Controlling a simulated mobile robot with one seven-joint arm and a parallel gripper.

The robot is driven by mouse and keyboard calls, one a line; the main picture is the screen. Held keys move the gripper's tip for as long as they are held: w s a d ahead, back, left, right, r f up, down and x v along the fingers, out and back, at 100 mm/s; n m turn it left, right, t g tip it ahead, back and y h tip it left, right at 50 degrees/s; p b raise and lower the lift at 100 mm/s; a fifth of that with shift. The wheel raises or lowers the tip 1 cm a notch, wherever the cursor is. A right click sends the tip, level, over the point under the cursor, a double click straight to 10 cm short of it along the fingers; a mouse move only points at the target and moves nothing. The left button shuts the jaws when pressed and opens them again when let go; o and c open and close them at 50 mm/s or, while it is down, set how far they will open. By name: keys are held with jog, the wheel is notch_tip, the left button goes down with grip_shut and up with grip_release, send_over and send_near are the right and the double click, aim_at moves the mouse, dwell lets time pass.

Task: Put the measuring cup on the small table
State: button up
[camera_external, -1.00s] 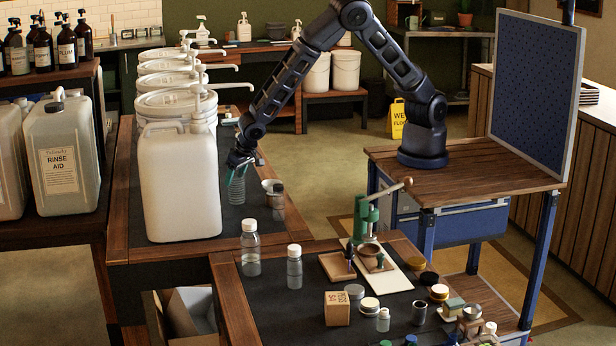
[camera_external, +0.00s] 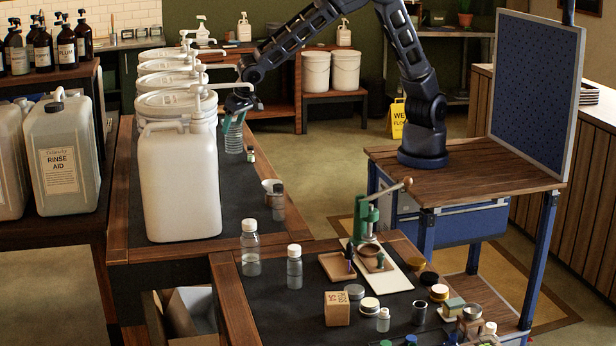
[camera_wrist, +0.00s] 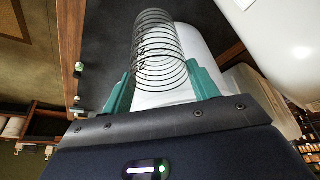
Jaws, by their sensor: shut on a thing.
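The measuring cup (camera_external: 234,142) is a clear cylinder with dark graduation rings. My gripper (camera_external: 233,122) is shut on it, with the green fingers on either side of its wall. In the wrist view the ringed cup (camera_wrist: 160,45) sits between the two green fingertips of my gripper (camera_wrist: 161,88). The gap under the cup cannot be judged. A lower wood-rimmed table (camera_external: 232,305) stands in front; which one is the small table is unclear.
A big white jug (camera_external: 180,190) and pump buckets (camera_external: 170,103) line the long table's left side. The front table holds bottles, jars and a green press (camera_external: 365,215). A low bench (camera_external: 335,97) carries white buckets.

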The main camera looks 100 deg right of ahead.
jog(key=shift+r, duration=0.5)
